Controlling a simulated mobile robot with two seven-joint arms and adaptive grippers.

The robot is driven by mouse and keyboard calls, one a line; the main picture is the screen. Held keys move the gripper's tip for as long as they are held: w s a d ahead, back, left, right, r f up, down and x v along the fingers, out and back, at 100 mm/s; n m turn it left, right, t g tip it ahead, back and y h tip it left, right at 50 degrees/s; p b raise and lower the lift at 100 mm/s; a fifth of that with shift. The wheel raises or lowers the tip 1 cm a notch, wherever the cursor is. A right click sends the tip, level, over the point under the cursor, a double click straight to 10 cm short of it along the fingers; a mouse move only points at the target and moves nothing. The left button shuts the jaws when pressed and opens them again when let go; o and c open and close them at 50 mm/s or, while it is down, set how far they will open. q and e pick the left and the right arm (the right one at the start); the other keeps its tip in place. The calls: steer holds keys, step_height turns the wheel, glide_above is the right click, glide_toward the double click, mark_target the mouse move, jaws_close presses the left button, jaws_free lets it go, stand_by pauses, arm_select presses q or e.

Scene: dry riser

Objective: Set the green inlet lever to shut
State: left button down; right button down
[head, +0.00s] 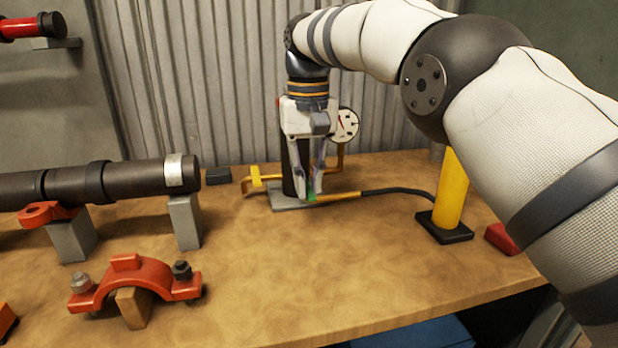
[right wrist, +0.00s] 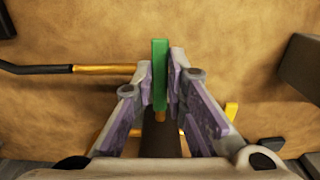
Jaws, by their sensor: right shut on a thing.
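The green inlet lever (right wrist: 160,72) stands between the fingers of my right gripper (right wrist: 160,88) in the right wrist view. The gripper is shut on it, with a finger on each side. In the head view my right gripper (head: 309,194) points down in front of the dark cylinder (head: 290,165), and only a small bit of the green lever (head: 312,196) shows at its fingertips. A brass pipe (head: 338,197) runs right from there to a black hose. My left gripper is in neither view.
A pressure gauge (head: 345,125) stands behind the gripper. A yellow post (head: 452,195) on a black base and a red block (head: 502,238) stand to the right. A dark pipe (head: 130,180) on grey supports and a red clamp half (head: 130,280) are at left. The front middle of the table is clear.

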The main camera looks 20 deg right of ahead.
steer(key=c, duration=1.6)
jaws_free()
